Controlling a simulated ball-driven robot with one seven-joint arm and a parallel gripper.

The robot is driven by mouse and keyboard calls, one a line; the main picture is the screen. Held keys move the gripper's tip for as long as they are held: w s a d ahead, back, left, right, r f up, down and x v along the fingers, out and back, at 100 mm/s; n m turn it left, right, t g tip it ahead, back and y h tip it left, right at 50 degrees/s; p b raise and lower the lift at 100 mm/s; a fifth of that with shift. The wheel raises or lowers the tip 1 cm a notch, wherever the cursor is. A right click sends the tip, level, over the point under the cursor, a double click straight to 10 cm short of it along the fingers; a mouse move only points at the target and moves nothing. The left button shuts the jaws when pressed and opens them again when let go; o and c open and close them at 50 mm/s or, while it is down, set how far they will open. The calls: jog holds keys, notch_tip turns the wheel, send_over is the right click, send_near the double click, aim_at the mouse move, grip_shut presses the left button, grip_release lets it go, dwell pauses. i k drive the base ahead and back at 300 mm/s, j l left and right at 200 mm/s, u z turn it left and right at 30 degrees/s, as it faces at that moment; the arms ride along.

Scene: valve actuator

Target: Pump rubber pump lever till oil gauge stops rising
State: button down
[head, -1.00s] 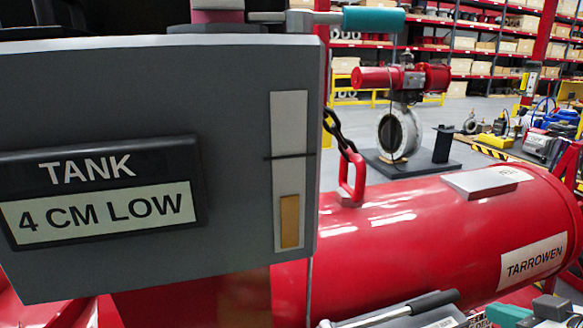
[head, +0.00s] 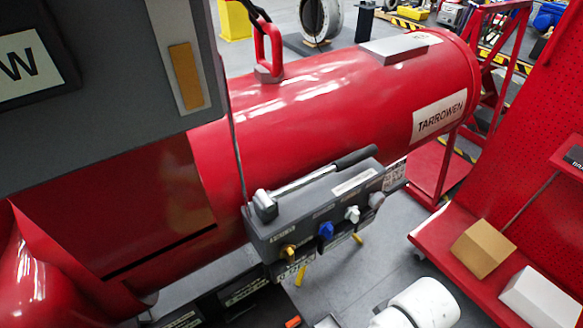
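The oil gauge (head: 197,50) is a pale vertical strip on a grey tank box (head: 120,90). Its amber column (head: 186,76) shows, but the strip's upper part is cut off by the top edge. A lever with a metal shaft and black grip (head: 356,157) lies along the top of a grey valve block (head: 262,240) beside the red cylinder. A teal-gripped lever above the tank box showed earlier and is outside the view now. My gripper is not in view; a white rounded part at the bottom edge looks like my arm.
A red cylinder (head: 330,95) marked TARROWEN fills the middle. The block carries yellow, blue and white knobs (head: 352,214). At right, a red cart (head: 460,235) holds a tan box (head: 483,249) and a white box (head: 541,298). Grey floor shows between block and cart.

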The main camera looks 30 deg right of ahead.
aim_at(347, 162)
jog(key=k+l, duration=0.8)
jog(key=l+u, duration=0.05)
jog(key=l, duration=0.1)
